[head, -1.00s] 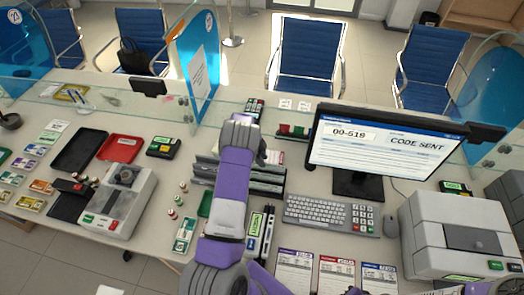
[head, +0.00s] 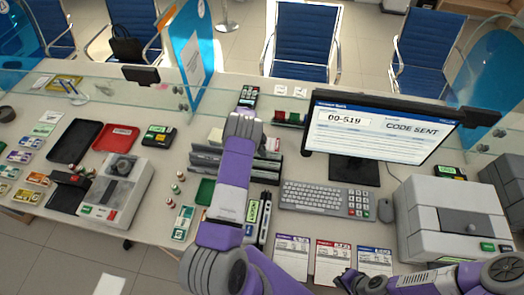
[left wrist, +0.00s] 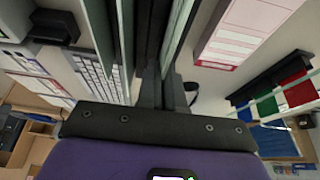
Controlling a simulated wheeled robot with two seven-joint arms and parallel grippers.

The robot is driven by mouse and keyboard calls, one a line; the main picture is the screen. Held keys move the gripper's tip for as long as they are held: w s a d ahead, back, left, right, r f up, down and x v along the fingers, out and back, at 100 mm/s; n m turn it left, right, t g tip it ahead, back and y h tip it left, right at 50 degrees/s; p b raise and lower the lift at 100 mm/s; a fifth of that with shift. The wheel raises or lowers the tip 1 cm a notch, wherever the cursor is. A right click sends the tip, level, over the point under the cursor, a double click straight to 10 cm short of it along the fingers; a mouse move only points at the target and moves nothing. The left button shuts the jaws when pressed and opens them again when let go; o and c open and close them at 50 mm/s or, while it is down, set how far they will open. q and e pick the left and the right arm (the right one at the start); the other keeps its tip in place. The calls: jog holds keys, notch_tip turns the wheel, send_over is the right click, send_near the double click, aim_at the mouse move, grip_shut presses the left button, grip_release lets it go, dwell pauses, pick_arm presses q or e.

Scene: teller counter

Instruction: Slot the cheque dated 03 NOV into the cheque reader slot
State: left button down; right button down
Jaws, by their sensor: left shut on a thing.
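My left gripper (head: 243,128) reaches over the grey slatted rack (head: 268,172) in the middle of the counter. In the left wrist view its jaws (left wrist: 167,88) are shut on a thin thing, seen edge-on among upright dark and greenish slats. I cannot tell whether this is a cheque, and no date is legible. A white sheet with pink print (left wrist: 240,30) shows beside the jaws. My right gripper (head: 362,284) is low at the right, its fingers unclear. I cannot make out which device has the cheque reader slot.
A monitor (head: 380,130), keyboard (head: 325,197) and large grey machine (head: 460,215) are to the right. Printed forms (head: 332,262) lie along the front. A glass screen lines the back.

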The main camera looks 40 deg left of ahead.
pick_arm(q)
jog(key=shift+r, duration=0.1)
notch_tip(320, 180, up, 11)
jog(key=p, duration=0.3)
jog(key=shift+r+p, duration=0.15)
jog(key=shift+p, duration=0.25)
dwell(1.5)
jog(key=c, duration=1.8)
grip_release()
grip_shut()
